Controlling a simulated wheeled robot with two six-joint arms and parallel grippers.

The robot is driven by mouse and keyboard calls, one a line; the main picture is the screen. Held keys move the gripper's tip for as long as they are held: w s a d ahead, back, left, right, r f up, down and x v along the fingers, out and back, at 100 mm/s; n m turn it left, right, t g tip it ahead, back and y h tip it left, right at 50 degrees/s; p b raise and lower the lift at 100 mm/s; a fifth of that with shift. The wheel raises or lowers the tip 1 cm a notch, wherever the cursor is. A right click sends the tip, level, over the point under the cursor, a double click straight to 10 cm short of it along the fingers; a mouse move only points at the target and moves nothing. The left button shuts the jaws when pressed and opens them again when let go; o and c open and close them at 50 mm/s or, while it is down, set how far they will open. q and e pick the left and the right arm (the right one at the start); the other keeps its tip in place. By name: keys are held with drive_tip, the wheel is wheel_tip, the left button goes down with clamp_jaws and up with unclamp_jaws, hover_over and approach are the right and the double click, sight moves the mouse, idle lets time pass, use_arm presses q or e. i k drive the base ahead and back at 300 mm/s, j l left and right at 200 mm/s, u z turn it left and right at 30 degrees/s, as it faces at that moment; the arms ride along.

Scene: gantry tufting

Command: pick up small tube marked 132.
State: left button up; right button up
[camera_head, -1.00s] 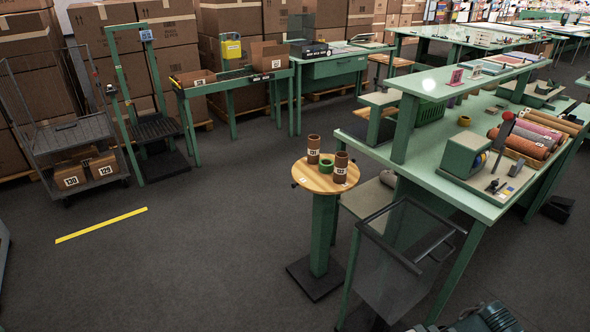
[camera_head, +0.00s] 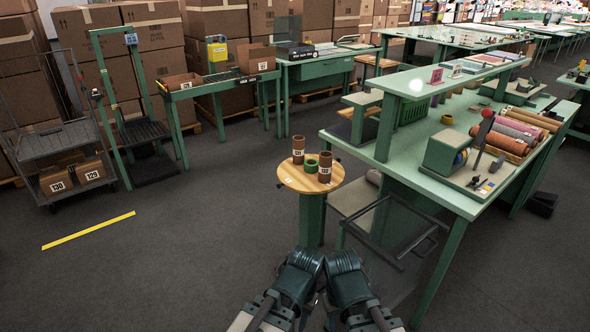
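A small round wooden-topped stand (camera_head: 311,187) carries two upright brown tubes with white labels and a low green ring (camera_head: 311,166). The left tube (camera_head: 298,146) stands at the back left of the top; its label seems to read 131. The right tube (camera_head: 325,162) stands near the right edge; its label may read 132, but the last digit is too small to be sure. My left gripper (camera_head: 302,268) and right gripper (camera_head: 342,266) are side by side at the bottom centre, in front of the stand and apart from the tubes. Their fingers cannot be made out.
A green workbench (camera_head: 450,192) with rolls stands close on the right of the stand. A cart (camera_head: 65,145) with boxes 130 and 129 is at the left. The floor left of the stand is clear.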

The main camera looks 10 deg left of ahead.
sight(326, 157)
drive_tip(key=i+j+u, duration=0.35)
drive_tip(key=i, duration=0.3)
drive_tip(key=i+u, duration=0.4)
drive_tip(key=i, duration=0.2)
